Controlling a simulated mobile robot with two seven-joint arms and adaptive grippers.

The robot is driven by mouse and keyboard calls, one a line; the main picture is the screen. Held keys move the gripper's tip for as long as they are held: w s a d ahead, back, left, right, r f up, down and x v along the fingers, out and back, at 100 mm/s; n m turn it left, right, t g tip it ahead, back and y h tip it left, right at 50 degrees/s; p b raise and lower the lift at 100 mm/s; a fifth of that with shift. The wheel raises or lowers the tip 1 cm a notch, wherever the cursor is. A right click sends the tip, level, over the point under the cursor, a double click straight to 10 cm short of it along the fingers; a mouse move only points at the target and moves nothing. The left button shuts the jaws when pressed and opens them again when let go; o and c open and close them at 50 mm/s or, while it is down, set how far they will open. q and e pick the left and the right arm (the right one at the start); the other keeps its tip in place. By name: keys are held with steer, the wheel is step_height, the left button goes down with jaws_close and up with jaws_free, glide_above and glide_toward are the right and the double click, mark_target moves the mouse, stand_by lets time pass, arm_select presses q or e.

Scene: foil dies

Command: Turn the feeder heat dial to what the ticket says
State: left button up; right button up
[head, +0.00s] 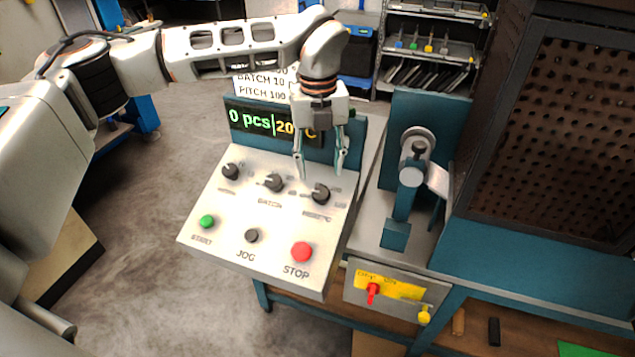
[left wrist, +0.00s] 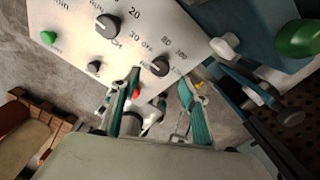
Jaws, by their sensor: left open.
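A sloped control panel (head: 235,245) carries three black dials. The right-hand dial (head: 320,194), apparently the heat one, has a blurred label; in the left wrist view the same dial (left wrist: 159,66) has marks that look like OFF, 80 and a higher number. The batch dial (head: 274,182) is left of it. My left gripper (head: 320,172) is open and points down just above the right-hand dial, its fingers apart and empty. The white ticket (head: 262,84) reads BATCH 10 and PITCH 100; its top line is mostly hidden by my arm. My right gripper is out of view.
A green start button (head: 207,221), a black jog button (head: 251,236) and a red stop button (head: 301,252) lie below the dials. The display (head: 262,121) reads 0 pcs and 20, partly covered by my gripper. A teal press (head: 401,205) stands close on the right.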

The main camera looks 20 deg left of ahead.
mark_target(321, 191)
arm_select(q)
step_height(321, 191, down, 7)
steer(key=shift+d+r, duration=0.1)
stand_by(0.3)
steer(key=c, duration=1.1)
